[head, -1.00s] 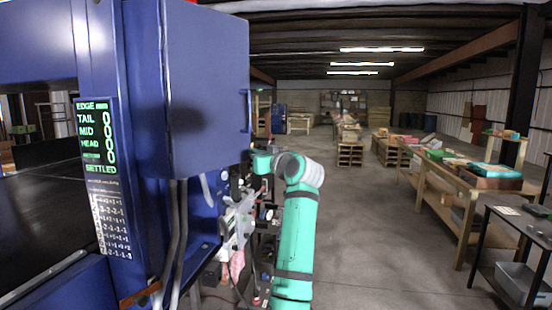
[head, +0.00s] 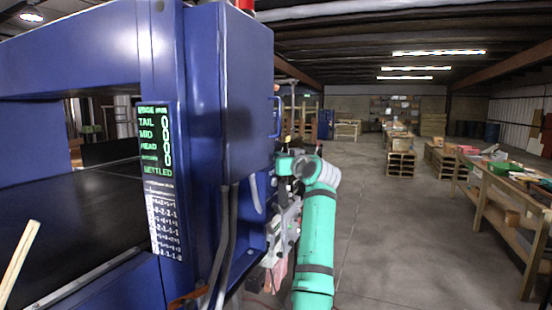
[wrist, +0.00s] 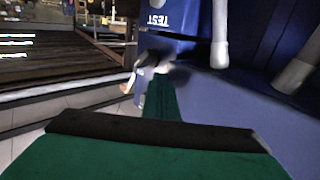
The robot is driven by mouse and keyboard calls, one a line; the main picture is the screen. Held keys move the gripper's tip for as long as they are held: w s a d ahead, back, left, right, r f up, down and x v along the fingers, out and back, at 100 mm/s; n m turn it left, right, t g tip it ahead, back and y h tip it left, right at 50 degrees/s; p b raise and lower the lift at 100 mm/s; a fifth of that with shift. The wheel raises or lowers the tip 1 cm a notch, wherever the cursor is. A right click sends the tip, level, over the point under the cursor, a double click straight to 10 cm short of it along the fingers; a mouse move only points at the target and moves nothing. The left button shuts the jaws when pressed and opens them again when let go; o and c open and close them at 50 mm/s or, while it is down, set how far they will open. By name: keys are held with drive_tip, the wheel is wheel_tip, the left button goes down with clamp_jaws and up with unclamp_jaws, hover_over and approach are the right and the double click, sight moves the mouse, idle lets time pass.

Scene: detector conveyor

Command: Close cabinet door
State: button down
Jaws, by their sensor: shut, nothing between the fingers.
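The cabinet is a dark blue box (head: 235,85) on the machine's upright in the head view. A blue bar handle (head: 277,117) stands out at its right edge. The door's seam and inner side are not visible, so I cannot tell how far it is open. My gripper (wrist: 160,80) shows in the wrist view as a narrow green part ahead of a wide green body with a dark edge. It is shut and empty, close to blue panels and pale conduits. In the head view my arm rises right of the cabinet, and its far end is partly hidden below the handle.
A display panel (head: 155,140) and a dark conveyor belt (head: 75,215) are left of the cabinet. Grey conduits (head: 229,230) run down beneath it. Wooden workbenches (head: 500,190) stand at the right. The concrete floor (head: 400,240) between is clear.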

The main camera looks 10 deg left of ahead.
drive_tip(key=shift+a, duration=0.25)
